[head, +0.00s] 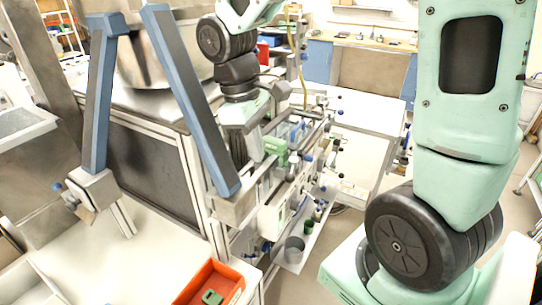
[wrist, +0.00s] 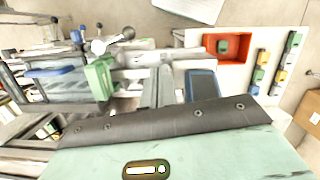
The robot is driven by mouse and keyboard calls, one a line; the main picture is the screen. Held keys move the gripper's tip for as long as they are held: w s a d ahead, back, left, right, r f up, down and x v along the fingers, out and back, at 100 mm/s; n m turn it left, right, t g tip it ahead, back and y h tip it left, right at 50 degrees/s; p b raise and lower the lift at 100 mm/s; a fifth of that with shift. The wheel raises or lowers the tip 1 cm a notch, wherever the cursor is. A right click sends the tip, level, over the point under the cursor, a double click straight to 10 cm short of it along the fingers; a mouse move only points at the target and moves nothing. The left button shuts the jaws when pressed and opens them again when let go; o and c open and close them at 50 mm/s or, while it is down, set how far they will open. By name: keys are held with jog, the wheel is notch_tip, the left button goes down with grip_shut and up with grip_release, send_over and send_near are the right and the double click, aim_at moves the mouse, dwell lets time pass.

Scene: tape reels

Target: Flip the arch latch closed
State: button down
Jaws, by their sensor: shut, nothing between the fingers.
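The likely arch is a pair of blue bars, one leaning right (head: 190,98) and one near upright (head: 100,95), with pale blocks at their lower ends. They rise at the left of the head view, and I cannot tell which part is the latch. My gripper (wrist: 160,84) is shut and empty in the wrist view. A blue piece (wrist: 202,84) is close at its right, and a green block (wrist: 100,78) is at its left. In the head view my gripper (head: 236,148) is partly hidden behind the right blue bar. I cannot tell whether it touches anything.
An orange tray (head: 233,288) with a green piece lies at the front; it also shows in the wrist view (wrist: 241,56). A metal vessel (head: 170,75) stands behind the bars. A crowded rack with knobs and a green block (head: 274,147) lies right of my gripper. The white worktop (head: 140,262) has clear room.

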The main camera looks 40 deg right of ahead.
aim_at(292, 169)
jog(key=d, duration=0.1)
jog(key=w+d+r, duration=0.1)
jog(key=d, duration=0.1)
jog(key=w+d, duration=0.1)
jog(key=shift+d+r+p, duration=0.2)
jog(key=shift+r+p, duration=0.1)
jog(key=shift+p, duration=0.05)
jog(key=p+x, duration=0.1)
jog(key=x, duration=0.9)
jog(key=shift+s, duration=0.25)
jog(key=shift+d+p, duration=0.1)
jog(key=shift+p, duration=0.25)
jog(key=shift+s, duration=0.2)
